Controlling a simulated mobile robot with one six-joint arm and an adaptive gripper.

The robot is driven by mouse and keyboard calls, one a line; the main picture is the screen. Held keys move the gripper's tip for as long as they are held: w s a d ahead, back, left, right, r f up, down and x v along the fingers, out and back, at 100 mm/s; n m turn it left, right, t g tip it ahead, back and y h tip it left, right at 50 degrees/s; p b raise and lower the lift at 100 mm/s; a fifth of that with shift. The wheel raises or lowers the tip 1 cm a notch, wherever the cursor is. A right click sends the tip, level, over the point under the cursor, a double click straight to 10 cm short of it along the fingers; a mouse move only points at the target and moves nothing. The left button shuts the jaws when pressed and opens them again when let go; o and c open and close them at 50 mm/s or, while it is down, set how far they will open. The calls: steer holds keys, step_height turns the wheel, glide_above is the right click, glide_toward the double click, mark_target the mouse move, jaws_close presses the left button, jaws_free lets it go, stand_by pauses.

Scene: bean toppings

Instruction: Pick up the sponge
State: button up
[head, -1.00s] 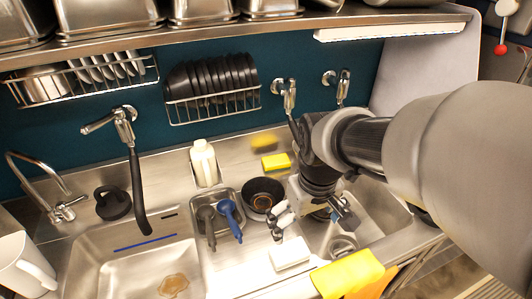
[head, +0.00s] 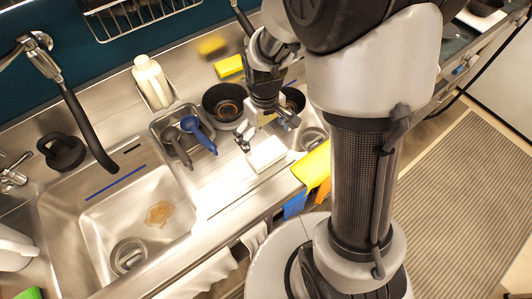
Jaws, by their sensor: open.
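My gripper (head: 267,132) is open and points down, just behind and above the white block. Nothing shows between its fingers. It is apart from the yellow sponge, in front of it and to the right. My arm hides part of the counter on the right.
A black bowl (head: 223,102) stands left of my gripper. A steel tray (head: 162,126) holds blue and grey scoops. A white bottle (head: 152,82) stands behind it. A yellow cloth (head: 312,172) hangs over the front edge. A large sink (head: 110,200) is at left.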

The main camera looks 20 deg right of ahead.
mark_target(266, 150)
steer(key=f+b, duration=0.1)
steer(key=f, duration=0.1)
steer(key=s+f+b, duration=0.1)
steer(key=f, duration=0.2)
steer(key=shift+s+f, duration=0.1)
steer(key=shift+f, duration=0.5)
steer(key=c, duration=0.8)
steer(key=shift+o, duration=0.2)
steer(key=shift+r, duration=0.1)
step_height(266, 150, up, 20)
steer(key=p, duration=0.6)
